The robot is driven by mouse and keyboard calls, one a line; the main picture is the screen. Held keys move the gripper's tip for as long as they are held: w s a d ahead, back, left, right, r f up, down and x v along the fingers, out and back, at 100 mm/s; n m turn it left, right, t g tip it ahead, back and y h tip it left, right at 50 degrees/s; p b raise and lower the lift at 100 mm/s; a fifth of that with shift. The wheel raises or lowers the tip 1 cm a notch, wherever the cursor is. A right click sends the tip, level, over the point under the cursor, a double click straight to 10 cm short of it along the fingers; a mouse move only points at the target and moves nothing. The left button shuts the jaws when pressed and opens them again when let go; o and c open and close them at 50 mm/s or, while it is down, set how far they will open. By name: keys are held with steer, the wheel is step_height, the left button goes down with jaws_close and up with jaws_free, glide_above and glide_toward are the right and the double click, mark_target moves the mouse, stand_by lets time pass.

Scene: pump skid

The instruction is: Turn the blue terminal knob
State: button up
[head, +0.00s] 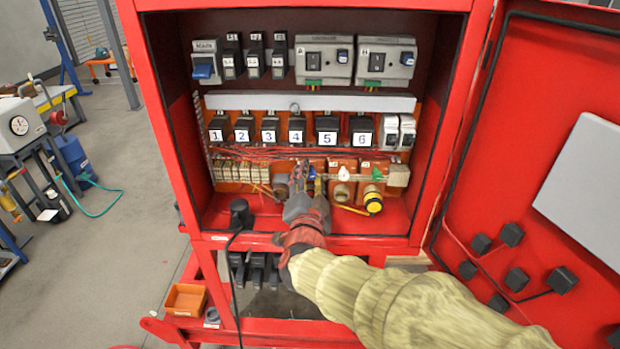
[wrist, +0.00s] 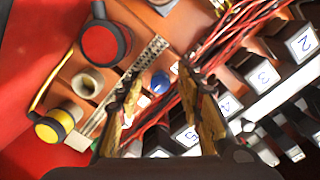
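The blue terminal knob (wrist: 161,83) is a small round blue cap on the orange back panel, seen in the wrist view between my two fingertips. My gripper (wrist: 159,76) is open, with one yellowish finger on each side of the knob and visible gaps between. I cannot tell how far the tips are from the panel. In the head view my gripper (head: 305,188) reaches into the lower part of the red cabinet, at the terminal row. A small blue spot (head: 312,174) shows just past it, partly hidden by the fingers.
In the wrist view a large red-faced knob (wrist: 100,43), a beige round socket (wrist: 88,84) and a yellow-black knob (wrist: 55,127) sit nearby. Red wires (wrist: 232,32) run close to one finger. Numbered black modules (head: 327,127) stand above. The cabinet door (head: 540,130) hangs open at right.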

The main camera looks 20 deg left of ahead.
steer(key=shift+s, duration=0.1)
steer(key=v, duration=1.1)
steer(key=shift+s, duration=0.35)
